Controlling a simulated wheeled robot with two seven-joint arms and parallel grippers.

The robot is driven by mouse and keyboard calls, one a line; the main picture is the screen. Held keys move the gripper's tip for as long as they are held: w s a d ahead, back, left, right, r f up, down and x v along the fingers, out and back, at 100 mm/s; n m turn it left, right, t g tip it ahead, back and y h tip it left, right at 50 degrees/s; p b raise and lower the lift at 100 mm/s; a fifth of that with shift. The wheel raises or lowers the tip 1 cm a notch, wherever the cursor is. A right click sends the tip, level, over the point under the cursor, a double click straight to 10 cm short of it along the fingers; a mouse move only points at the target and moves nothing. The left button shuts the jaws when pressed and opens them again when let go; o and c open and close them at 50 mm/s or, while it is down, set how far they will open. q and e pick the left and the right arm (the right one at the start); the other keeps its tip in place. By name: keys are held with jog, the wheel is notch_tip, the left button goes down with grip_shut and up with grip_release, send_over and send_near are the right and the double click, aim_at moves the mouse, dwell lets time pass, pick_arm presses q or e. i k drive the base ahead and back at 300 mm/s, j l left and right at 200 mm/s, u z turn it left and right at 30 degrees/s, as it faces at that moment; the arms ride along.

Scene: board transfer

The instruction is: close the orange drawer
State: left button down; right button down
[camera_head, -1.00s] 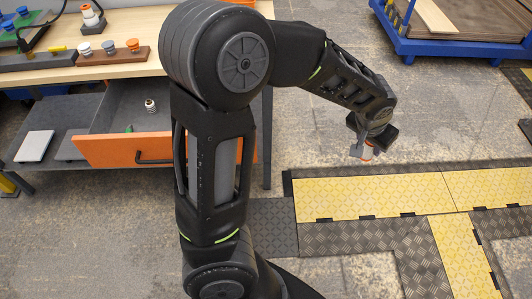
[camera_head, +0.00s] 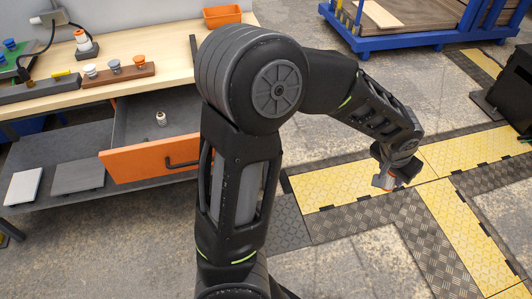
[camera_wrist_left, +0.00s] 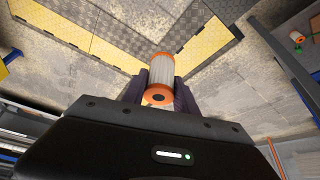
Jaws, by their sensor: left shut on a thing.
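The orange drawer (camera_head: 150,160) is pulled out below the workbench top, with its black handle (camera_head: 183,162) on the front. A small white part (camera_head: 160,119) lies inside the drawer. My arm hides the drawer's right end. My left gripper (camera_head: 392,180) is out to the right, well away from the drawer and above the floor. It is shut on a cylinder with a pale ribbed body and orange ends (camera_wrist_left: 160,79), clear in the left wrist view. My right gripper is not in view.
The workbench (camera_head: 150,45) carries a rack of several knobs (camera_head: 118,72) and an orange bin (camera_head: 222,16). A lower shelf holds two flat plates (camera_head: 78,177). A blue cart (camera_head: 420,45) stands at the back right. Yellow floor tiles (camera_head: 345,190) lie right of the bench.

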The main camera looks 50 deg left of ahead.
aim_at(173, 148)
jog(key=k+u, duration=0.25)
jog(key=u, duration=0.15)
jog(key=k+j+u, duration=0.2)
jog(key=u, duration=0.2)
jog(key=k+j+u, duration=0.15)
jog(key=u, duration=0.8)
